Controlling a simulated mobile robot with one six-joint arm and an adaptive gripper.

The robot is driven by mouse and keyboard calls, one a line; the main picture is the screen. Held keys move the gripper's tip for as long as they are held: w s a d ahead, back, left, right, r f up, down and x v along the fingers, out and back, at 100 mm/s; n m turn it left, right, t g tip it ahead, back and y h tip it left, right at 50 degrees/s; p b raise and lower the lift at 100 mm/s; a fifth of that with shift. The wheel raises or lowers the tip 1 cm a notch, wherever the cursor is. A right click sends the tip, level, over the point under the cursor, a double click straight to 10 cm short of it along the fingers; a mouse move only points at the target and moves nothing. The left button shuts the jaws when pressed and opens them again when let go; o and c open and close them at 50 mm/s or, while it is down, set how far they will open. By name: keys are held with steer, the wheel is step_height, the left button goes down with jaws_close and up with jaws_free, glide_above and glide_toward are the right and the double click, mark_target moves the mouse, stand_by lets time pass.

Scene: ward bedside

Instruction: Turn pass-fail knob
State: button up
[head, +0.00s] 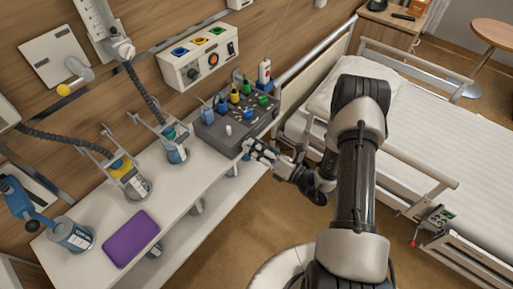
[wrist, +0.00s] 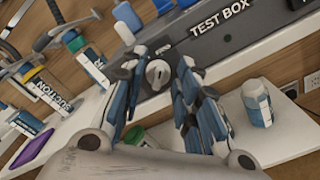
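The dark grey test box (head: 212,138) stands on the white shelf beside the bed, with several coloured plugs on top. In the wrist view its front panel (wrist: 250,42) carries the words TEST BOX. A round silver knob (wrist: 158,74) with a dark pointer mark sits on that panel, below a small label too blurred to read. My gripper (head: 257,149) is at the front of the box in the head view and hides the knob there. Contact cannot be told.
A white wall unit (head: 198,55) with coloured sockets hangs above the box. Suction bottles (head: 132,180) and a purple case (head: 131,239) are left on the shelf (head: 82,262). A white bottle (wrist: 257,103) stands on the lower shelf. The bed (head: 430,130) is close on the right.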

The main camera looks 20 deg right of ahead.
steer(key=v, duration=1.2)
steer(key=shift+r, duration=0.1)
steer(key=s+a+r+n+g+y, duration=0.1)
steer(key=s+a+r+n+g, duration=0.4)
steer(key=a+r+n+g, duration=0.45)
steer(key=s+a+r+n+g, duration=0.55)
steer(key=r+n, duration=0.25)
steer(key=n, duration=0.5)
steer(key=s+d+r+n+t+h, duration=0.5)
steer(key=s+d+r+n+h, duration=0.2)
steer(key=n, duration=0.8)
step_height(320, 180, up, 3)
steer(key=h, duration=0.4)
steer(key=shift+h, duration=0.3)
